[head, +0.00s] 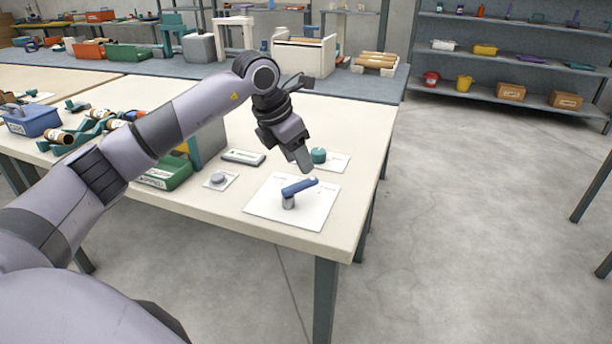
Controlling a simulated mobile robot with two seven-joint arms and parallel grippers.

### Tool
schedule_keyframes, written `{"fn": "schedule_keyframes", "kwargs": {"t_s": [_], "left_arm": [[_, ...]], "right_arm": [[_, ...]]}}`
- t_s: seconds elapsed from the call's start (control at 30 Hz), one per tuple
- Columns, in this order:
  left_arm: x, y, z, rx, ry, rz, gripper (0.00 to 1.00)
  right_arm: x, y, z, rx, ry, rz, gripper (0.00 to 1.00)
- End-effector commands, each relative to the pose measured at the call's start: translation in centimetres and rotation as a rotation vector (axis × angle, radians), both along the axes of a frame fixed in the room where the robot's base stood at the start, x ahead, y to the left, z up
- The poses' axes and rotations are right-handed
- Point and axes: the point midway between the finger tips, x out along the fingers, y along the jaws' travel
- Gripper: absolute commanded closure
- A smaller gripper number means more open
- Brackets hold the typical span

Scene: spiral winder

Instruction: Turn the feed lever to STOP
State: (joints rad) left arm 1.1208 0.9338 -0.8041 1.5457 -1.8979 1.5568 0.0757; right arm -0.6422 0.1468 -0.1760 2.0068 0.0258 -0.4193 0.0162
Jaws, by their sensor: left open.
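The feed lever (299,187) is a blue bar on a short grey post. It stands on a white plate (315,214) near the front right corner of the table. Its free end points to the right and slightly back. The markings on the plate are too small to read. My left gripper (305,167) is open and points down, just above and behind the lever's free end. I cannot tell whether it touches the lever. My right gripper is not in view.
A teal knob (319,155) on a white card stands behind the lever. A grey round button (218,179), a flat grey device (243,157) and a green bin (167,174) are to the left. The table's right edge (375,180) is close, with open floor beyond.

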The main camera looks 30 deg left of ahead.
Motion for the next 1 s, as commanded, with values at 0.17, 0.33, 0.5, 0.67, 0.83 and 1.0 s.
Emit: {"fn": "schedule_keyframes", "kwargs": {"t_s": [0.17,0.33,0.5,0.67,0.83,1.0], "left_arm": [[1.0,-0.6,-2.8,-0.003,0.003,-0.003,0.53],[1.7,-0.9,-4.7,-0.004,0.002,-0.003,0.53],[2.0,-1.0,-5.3,-0.004,0.000,-0.004,0.53],[2.0,-1.0,-5.3,-0.004,0.000,-0.004,0.53],[2.0,-1.0,-5.3,-0.004,0.000,-0.004,0.95],[2.0,-1.0,-5.3,-0.004,0.000,-0.004,1.00]], "right_arm": [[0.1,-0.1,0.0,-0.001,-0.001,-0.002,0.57],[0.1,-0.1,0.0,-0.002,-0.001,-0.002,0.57],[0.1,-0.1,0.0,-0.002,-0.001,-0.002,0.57],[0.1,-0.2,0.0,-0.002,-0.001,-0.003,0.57],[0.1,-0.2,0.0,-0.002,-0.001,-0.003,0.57],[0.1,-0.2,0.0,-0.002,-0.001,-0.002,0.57]]}}
